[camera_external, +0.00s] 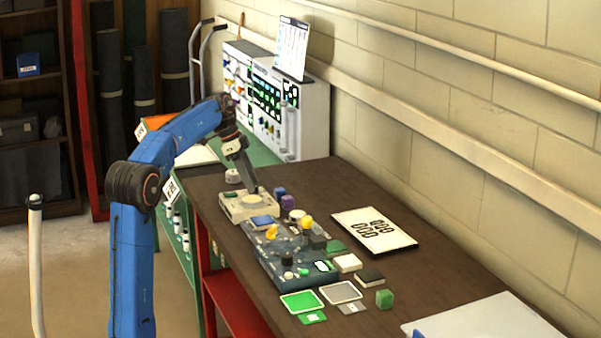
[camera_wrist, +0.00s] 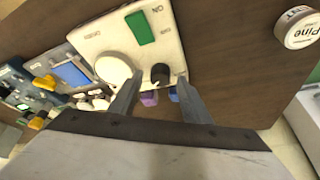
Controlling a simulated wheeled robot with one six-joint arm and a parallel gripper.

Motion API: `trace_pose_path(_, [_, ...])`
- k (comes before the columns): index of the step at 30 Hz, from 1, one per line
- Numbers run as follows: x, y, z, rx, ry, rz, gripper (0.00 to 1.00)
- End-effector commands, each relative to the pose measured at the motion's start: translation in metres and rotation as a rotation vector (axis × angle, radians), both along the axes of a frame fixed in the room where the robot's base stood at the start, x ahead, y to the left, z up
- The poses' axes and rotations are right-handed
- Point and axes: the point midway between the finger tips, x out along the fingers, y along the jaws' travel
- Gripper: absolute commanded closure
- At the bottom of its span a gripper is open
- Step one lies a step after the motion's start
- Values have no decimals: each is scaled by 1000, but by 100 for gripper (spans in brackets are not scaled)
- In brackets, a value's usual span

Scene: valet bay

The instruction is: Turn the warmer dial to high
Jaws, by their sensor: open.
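The warmer is a cream box (camera_external: 240,209) with a pale round plate on top, at the far-left part of the dark table. In the wrist view the cream panel (camera_wrist: 165,45) carries a green rectangle (camera_wrist: 140,28), the white round plate (camera_wrist: 113,68) and a small black dial (camera_wrist: 160,74). The panel's small labels are too blurred to read as settings. My gripper (camera_wrist: 158,80) is open, its two fingers on either side of the dial in the wrist view. I cannot tell whether they touch it. In the external view my gripper (camera_external: 252,187) is over the warmer's far side, hiding the dial.
A blue-grey console (camera_external: 290,268) with knobs and yellow levers adjoins the warmer. Purple (camera_external: 288,202) and blue (camera_external: 279,192) small objects stand beyond it. A round tin labelled Pine (camera_wrist: 301,28) is nearby. A printed card (camera_external: 374,232) lies right; the table around it is partly clear.

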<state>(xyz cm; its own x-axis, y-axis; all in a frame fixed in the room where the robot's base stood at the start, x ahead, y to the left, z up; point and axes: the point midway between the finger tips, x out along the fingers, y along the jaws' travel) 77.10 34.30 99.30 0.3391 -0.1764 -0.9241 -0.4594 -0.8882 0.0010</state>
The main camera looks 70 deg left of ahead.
Motion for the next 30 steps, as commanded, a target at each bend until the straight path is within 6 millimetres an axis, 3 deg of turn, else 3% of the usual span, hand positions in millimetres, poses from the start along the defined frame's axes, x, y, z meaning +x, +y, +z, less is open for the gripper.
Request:
trace_pose_path(21, [-45,25,124,3,-2,2,56])
trace_pose_path(30, [-55,29,151,0,-1,0,56])
